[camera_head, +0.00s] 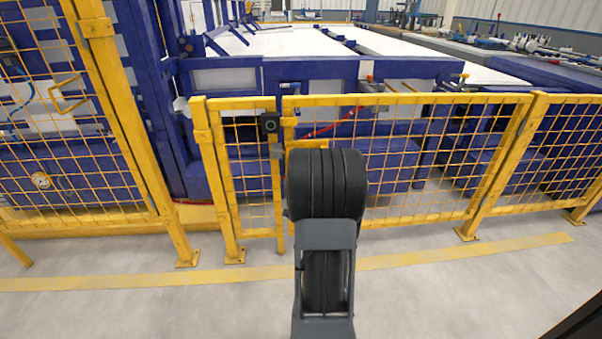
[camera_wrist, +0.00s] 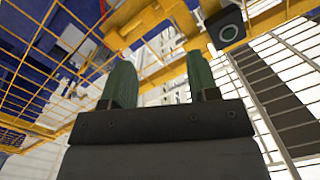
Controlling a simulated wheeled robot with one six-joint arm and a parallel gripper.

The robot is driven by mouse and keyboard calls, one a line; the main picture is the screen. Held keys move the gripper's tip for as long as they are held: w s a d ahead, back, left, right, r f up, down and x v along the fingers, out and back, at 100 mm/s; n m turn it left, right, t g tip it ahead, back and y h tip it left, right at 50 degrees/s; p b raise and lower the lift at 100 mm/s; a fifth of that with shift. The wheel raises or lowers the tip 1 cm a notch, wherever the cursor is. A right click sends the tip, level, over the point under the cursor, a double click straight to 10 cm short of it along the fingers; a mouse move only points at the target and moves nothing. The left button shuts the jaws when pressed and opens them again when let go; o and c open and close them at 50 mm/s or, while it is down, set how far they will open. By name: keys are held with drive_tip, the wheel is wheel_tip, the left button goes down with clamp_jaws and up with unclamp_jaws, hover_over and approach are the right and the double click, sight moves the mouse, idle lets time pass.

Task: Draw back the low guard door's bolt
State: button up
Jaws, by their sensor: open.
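The low guard door (camera_head: 405,99) is a yellow mesh gate, standing upright in line with the fence. A black box with a green ring (camera_head: 269,123) sits at its left edge; it also shows at the upper right of the wrist view (camera_wrist: 225,27). Yellow bolt hardware (camera_head: 305,144) lies right of and below that box, partly covered by my arm. My gripper (camera_wrist: 160,82) has two green fingers, spread apart with nothing seen held between them. Yellow bars show beyond the fingertips; contact cannot be told. In the head view my arm hides the gripper.
A taller yellow mesh fence (camera_head: 75,110) stands at the left, and a low fence panel (camera_head: 570,140) continues at the right. Blue machinery (camera_head: 220,76) is behind the door. The grey floor in front is clear, with a yellow line (camera_head: 450,255).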

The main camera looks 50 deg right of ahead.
drive_tip(key=shift+h, duration=0.3)
drive_tip(key=b+x, duration=0.1)
drive_tip(key=x, duration=0.3)
drive_tip(key=b+x, duration=0.1)
drive_tip(key=x, duration=0.4)
drive_tip(key=s+d+f+b+x, duration=0.1)
drive_tip(key=x, duration=0.4)
drive_tip(key=shift+w+b, duration=0.1)
drive_tip(key=shift+b, duration=0.25)
drive_tip(key=shift+c, duration=0.2)
clamp_jaws()
drive_tip(key=shift+d, duration=0.15)
